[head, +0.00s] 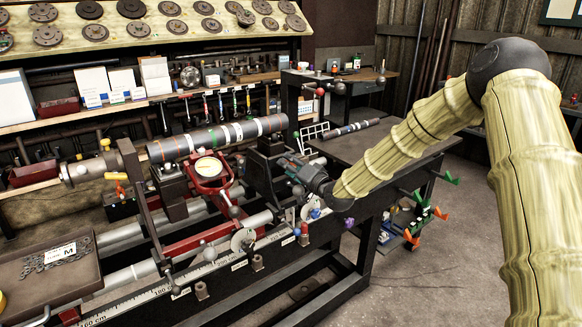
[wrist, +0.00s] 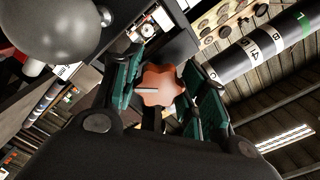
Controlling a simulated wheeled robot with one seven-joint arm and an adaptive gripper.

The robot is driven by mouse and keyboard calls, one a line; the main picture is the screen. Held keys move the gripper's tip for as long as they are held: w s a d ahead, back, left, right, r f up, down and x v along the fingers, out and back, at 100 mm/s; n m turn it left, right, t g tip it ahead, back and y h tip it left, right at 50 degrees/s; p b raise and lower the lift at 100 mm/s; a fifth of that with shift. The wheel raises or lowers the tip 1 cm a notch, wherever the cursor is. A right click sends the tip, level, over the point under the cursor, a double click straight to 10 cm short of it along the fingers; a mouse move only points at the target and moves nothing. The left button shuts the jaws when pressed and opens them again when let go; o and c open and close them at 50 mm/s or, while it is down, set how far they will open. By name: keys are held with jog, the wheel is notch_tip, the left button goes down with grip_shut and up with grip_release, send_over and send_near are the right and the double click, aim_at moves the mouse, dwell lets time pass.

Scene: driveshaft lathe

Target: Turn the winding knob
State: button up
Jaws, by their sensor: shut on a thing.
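The winding knob (wrist: 160,87) is an orange, lobed knob with a pale mark on its face. It sits between the two teal-padded fingers of my gripper (wrist: 165,92) in the wrist view. My gripper is shut on it. In the head view my gripper (head: 302,178) is at the right end of the lathe, low beside the dark support block (head: 268,165). The knob is hidden there behind the gripper.
A grey driveshaft (head: 218,138) with coloured bands lies across the lathe, behind my gripper. A red-framed dial (head: 208,168) and several levers stand to the left. A tray with chain (head: 50,285) is at front left. A dark table (head: 395,150) is behind my arm.

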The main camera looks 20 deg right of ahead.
jog(key=shift+d+m, duration=0.15)
jog(key=shift+m, duration=0.75)
jog(key=shift+r, duration=0.1)
jog(key=o, duration=1)
jog(key=shift+o, duration=0.2)
jog(key=shift+r, duration=0.1)
